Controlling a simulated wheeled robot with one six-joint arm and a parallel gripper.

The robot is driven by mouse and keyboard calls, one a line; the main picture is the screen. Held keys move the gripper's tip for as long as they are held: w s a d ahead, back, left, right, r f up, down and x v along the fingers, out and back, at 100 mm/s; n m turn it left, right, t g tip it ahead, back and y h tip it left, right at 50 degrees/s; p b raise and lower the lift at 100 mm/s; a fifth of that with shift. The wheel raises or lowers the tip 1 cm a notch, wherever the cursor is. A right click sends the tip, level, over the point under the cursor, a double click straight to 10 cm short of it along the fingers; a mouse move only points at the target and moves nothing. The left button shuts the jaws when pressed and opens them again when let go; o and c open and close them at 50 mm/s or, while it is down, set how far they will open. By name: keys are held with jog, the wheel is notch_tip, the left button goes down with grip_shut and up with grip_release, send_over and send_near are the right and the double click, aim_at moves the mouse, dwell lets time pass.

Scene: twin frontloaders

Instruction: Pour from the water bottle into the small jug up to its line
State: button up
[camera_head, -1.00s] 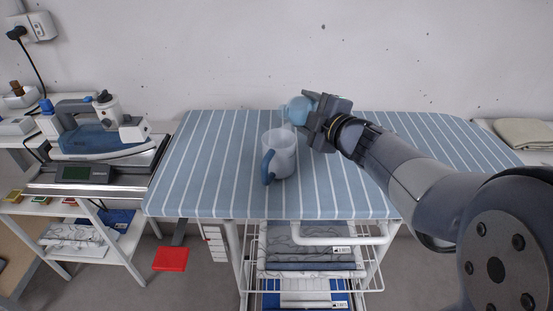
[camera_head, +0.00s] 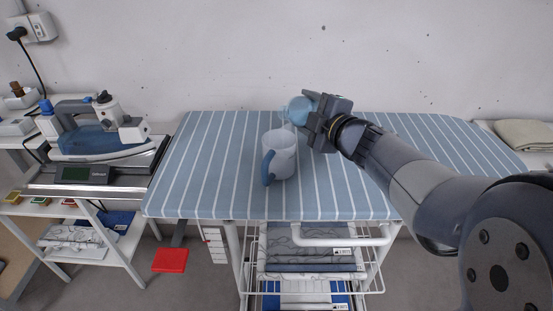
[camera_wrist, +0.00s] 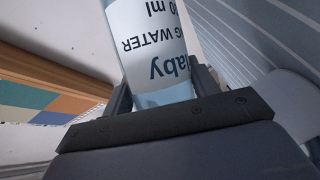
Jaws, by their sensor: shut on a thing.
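The small jug (camera_head: 284,152), pale and translucent with a blue handle on its left, stands upright on the striped ironing board. Its fill line and water level cannot be made out. My gripper (camera_head: 312,115) is just behind and to the right of the jug's rim. It is shut on the water bottle (camera_head: 298,109), whose light blue rounded part shows tilted over the back of the jug. In the wrist view the bottle (camera_wrist: 150,45) lies between the fingers, its label lettering upside down. Whether water is flowing cannot be told.
The striped ironing board (camera_head: 220,180) has free room left of the jug. An iron (camera_head: 95,130) sits on a stand at the left. A folded beige cloth (camera_head: 525,134) lies at the far right. A wire rack (camera_head: 312,268) is below.

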jog(key=shift+w+d+r+n+t+b, duration=0.1)
jog(key=shift+r+n+t+b, duration=0.5)
jog(key=shift+r+n+b, duration=0.6)
dwell(5.7)
jog(key=shift+m+p, duration=0.3)
jog(key=shift+p, duration=0.4)
jog(key=shift+f+m+g+p, duration=0.2)
jog(key=shift+m+g+p, duration=0.2)
jog(key=shift+p, duration=0.6)
